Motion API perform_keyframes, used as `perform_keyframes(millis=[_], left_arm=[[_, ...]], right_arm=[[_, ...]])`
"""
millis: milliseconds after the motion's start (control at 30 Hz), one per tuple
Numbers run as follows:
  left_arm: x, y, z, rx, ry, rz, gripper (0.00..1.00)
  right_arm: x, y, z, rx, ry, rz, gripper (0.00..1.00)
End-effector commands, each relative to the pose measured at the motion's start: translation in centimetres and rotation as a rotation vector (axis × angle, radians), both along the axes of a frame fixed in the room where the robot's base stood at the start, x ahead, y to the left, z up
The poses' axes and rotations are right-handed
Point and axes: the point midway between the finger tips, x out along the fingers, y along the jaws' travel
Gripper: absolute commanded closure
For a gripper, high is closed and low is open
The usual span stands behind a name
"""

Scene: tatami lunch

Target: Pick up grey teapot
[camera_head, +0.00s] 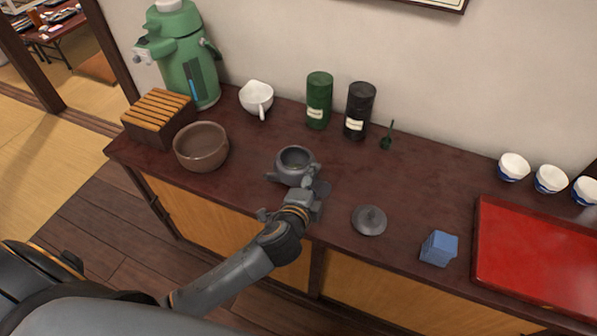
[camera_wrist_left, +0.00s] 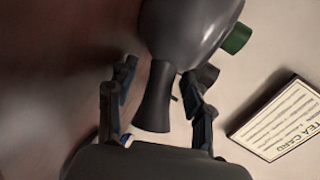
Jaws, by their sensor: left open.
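The grey teapot (camera_head: 294,162) stands without its lid on the dark wooden counter, left of the middle in the head view. In the left wrist view the teapot's body (camera_wrist_left: 190,30) fills the top, and its flared side handle (camera_wrist_left: 154,98) points toward my gripper. My left gripper (camera_head: 313,184) is at the near right side of the teapot. In the left wrist view my open left gripper (camera_wrist_left: 160,95) has one finger on each side of the handle, with gaps visible. The grey lid (camera_head: 369,220) lies on the counter to the right. My right gripper is not in view.
A brown bowl (camera_head: 201,148) stands left of the teapot, with a white cup (camera_head: 257,97) behind. A green canister (camera_head: 319,102) and black canister (camera_head: 358,110) stand behind. A blue block (camera_head: 439,248) and red tray (camera_head: 540,252) lie right. A framed card (camera_wrist_left: 282,118) hangs on the wall.

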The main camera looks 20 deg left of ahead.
Motion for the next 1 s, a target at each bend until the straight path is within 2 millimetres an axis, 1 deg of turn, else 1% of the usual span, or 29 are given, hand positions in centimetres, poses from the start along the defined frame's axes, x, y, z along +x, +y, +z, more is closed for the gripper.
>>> perform_keyframes(millis=[100,133,167,200,267,300,367,400,767,867,1000], left_arm=[[0.0,0.0,0.0,0.000,0.000,0.000,0.49],[0.0,0.0,0.0,0.000,0.000,0.000,0.51],[0.0,0.0,0.0,0.000,0.000,0.000,0.57],[0.0,0.0,0.0,0.000,0.000,0.000,0.65],[0.0,0.0,0.0,0.000,0.000,0.000,0.77],[0.0,0.0,0.0,0.000,0.000,0.000,0.85],[-0.1,0.0,0.0,0.000,0.000,0.000,0.97],[-0.1,0.0,0.0,0.000,0.000,0.000,1.00],[0.0,0.0,0.2,0.001,-0.003,0.000,1.00],[0.0,0.0,0.7,0.000,-0.004,0.001,1.00],[0.1,0.0,2.1,0.001,-0.006,0.000,1.00]], right_arm=[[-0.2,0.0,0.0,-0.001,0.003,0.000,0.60],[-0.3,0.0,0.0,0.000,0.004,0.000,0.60],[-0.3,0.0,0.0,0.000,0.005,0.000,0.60],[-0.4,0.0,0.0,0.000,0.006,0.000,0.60],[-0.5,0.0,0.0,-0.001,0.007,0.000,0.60],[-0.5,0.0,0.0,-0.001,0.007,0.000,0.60],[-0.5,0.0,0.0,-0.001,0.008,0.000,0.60],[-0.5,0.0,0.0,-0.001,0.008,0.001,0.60],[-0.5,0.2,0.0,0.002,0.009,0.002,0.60],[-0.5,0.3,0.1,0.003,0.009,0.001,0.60],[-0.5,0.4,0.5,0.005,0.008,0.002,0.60]])
